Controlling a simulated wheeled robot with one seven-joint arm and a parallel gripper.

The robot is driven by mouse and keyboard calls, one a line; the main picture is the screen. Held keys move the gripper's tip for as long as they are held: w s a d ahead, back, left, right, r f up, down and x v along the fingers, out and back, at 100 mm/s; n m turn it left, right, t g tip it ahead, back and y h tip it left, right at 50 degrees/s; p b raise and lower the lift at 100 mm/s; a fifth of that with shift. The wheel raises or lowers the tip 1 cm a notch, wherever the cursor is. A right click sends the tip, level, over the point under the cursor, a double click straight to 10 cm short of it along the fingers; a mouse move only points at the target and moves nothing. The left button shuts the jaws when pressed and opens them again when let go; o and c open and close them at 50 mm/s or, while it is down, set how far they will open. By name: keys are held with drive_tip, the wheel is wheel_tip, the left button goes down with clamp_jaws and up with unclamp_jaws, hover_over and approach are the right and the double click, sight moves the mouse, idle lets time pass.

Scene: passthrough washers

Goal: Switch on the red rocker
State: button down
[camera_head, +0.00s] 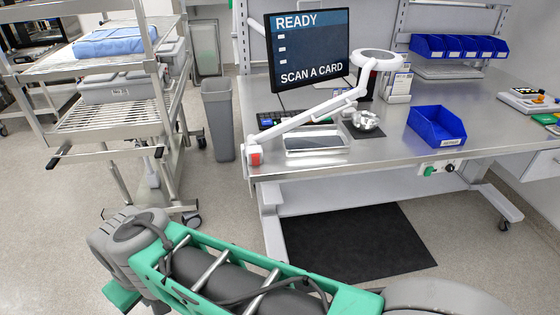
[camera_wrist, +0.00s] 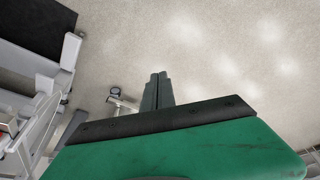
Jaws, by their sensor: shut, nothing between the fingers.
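A small red part (camera_head: 254,155) sits at the front left corner of the steel bench, at the foot of the white lamp arm (camera_head: 310,117). It looks like a red block with a pale face; I cannot tell whether it is a rocker or which way it is set. My gripper (camera_wrist: 158,77) shows in the wrist view with its two dark fingers together and nothing between them. It hangs over bare floor, apart from the bench. My gripper cannot be made out in the head view, where my green and grey arm fills the front.
A blue bin (camera_head: 436,125), a screen (camera_head: 308,50) and a tray (camera_head: 316,141) are on the bench. A grey waste bin (camera_head: 218,118) and wire cart (camera_head: 105,120) stand left. A black mat (camera_head: 355,240) lies below.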

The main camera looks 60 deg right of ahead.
drive_tip(key=shift+w, duration=0.1)
drive_tip(key=w+d+f+m+t+b, duration=0.8)
drive_tip(key=w+d+f+m+b, duration=0.15)
drive_tip(key=w+d+b, duration=0.35)
drive_tip(key=s+d+m+t+h+b, duration=0.2)
drive_tip(key=d+m+t+h+b, duration=0.4)
drive_tip(key=d, duration=0.8)
drive_tip(key=s+d+r+m+g+h+b, duration=0.2)
drive_tip(key=s+d+r+m+h+b, duration=0.1)
drive_tip(key=s+d+m+h, duration=0.7)
drive_tip(key=s+d+m, duration=0.1)
drive_tip(key=s+m, duration=0.1)
drive_tip(key=s, duration=0.1)
drive_tip(key=shift+s+d+g, duration=0.25)
drive_tip(key=shift+s+g, duration=0.05)
drive_tip(key=shift+g, duration=0.1)
